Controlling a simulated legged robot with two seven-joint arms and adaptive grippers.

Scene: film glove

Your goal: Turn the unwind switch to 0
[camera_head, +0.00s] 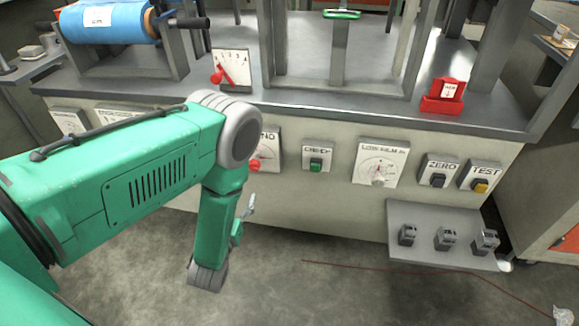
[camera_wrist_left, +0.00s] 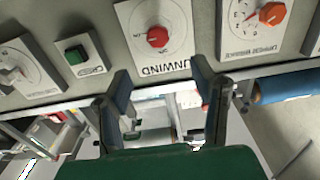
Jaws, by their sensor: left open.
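The unwind switch is a red knob (camera_wrist_left: 158,37) on a white dial plate (camera_wrist_left: 130,15) labelled UNWIND in the left wrist view. Its pointer position is too small to read. In the head view the red knob (camera_head: 254,165) and part of its plate show beside my left arm, which hides the rest. My left gripper (camera_wrist_left: 162,82) is open and empty, its two fingers spread below the knob in the wrist picture and apart from it. In the head view my arm mostly hides this gripper. My right gripper is in neither view.
Along the panel are a green button (camera_head: 315,164), a white dial (camera_head: 379,165), a ZERO switch (camera_head: 438,181) and a yellow TEST button (camera_head: 480,187). An orange knob (camera_wrist_left: 272,13) is on the neighbouring plate. A grey shelf (camera_head: 420,256) juts out low at right.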

